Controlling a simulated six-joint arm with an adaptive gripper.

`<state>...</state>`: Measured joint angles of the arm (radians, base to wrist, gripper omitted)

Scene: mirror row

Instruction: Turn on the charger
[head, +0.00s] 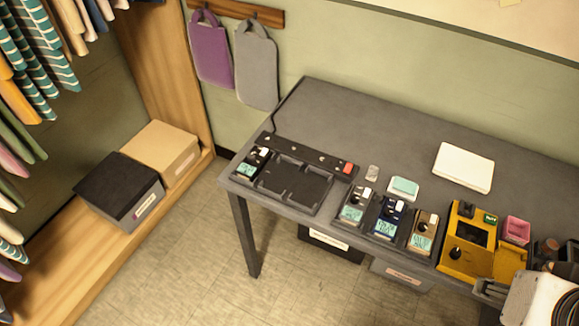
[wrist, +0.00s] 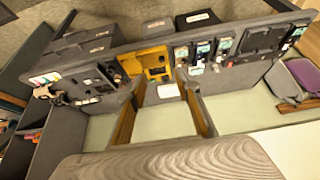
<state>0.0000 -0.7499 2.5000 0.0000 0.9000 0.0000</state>
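The charger appears to be the black rack (head: 322,193) with empty bays on the left end of the table. A red switch (head: 348,168) sits at its right back corner; I cannot tell its position. A small handheld device (head: 247,168) stands in its left bay. The rack shows at the upper right of the wrist view (wrist: 262,42). My gripper (head: 488,288) is at the lower right of the head view, far from the rack. In the wrist view its two fingers (wrist: 160,78) are apart, with nothing held between them.
Several handhelds, including a blue one (head: 388,217), line the table's front edge. A yellow unit (head: 455,263) with a black knob stands right of them. The table's back left is clear.

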